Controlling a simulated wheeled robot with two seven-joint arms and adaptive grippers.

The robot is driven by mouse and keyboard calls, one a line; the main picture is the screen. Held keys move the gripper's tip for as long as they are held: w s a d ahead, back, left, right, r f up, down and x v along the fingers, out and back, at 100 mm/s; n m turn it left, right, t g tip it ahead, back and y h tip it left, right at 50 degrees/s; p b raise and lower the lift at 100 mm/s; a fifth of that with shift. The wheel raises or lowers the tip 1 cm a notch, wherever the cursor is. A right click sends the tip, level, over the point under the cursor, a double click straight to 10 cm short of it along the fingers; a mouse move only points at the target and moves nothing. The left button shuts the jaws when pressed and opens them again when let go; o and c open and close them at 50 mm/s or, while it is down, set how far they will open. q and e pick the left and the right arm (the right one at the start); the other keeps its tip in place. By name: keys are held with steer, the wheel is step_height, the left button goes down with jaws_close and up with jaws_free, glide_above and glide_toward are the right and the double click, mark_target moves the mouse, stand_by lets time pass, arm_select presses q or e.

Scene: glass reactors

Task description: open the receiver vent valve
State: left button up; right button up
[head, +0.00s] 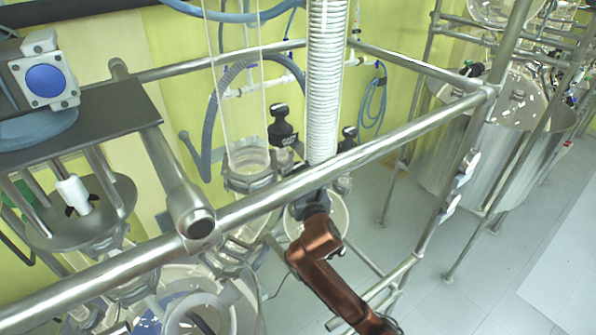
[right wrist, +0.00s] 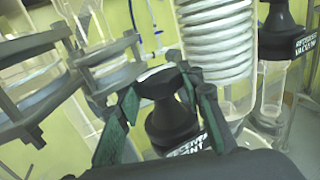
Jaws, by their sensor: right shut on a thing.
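The receiver vent valve (right wrist: 172,122) is a black flared body with a round knob on top. It stands upright in the middle of the right wrist view, and its white label is partly cut off by my gripper body. My right gripper (right wrist: 163,93) has its dark green-padded fingers on both sides of the knob and is shut on it. In the head view my right gripper (head: 312,204) is at the end of the copper-coloured arm, below the coiled column, and hides the vent valve there. My left gripper is not in view.
The receiver vacuum valve (right wrist: 284,48) stands to the right of the coiled column (right wrist: 218,40). Another black valve (head: 283,128) stands left of the column. A steel frame rail (head: 340,165) crosses in front of the glassware. A flanged glass vessel (head: 248,170) is close on the left.

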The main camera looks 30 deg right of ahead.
steer(key=n+y, duration=0.2)
steer(key=shift+d+t+y, duration=0.15)
steer(key=shift+t+y, duration=0.15)
steer(key=shift+y, duration=0.1)
steer(key=n+y, duration=0.2)
steer(key=y, duration=0.2)
steer(key=shift+d+n+y, duration=0.1)
steer(key=shift+n+y, duration=0.2)
steer(key=shift+n, duration=0.1)
steer(key=n+y+b, duration=0.1)
steer(key=y, duration=0.1)
steer(key=n+y, duration=0.2)
steer(key=shift+w+f+g+b, duration=0.1)
steer(key=shift+g+b, duration=0.25)
steer(key=shift+g, duration=0.05)
steer(key=n+g+y+b, duration=0.1)
steer(key=y, duration=0.1)
steer(key=n+g+y+b, duration=0.1)
steer(key=n+y+b, duration=0.1)
steer(key=y, duration=0.1)
steer(key=shift+g, duration=0.4)
steer(key=shift+s+a+r+n+g+y+b, duration=0.2)
steer(key=shift+r+n+g+y+b, duration=0.1)
steer(key=shift+n+y+b, duration=0.25)
steer(key=o, duration=1)
steer(key=shift+c, duration=0.2)
steer(key=shift+o, duration=1.1)
steer(key=shift+s+a+r, duration=0.1)
steer(key=shift+a+r, duration=0.05)
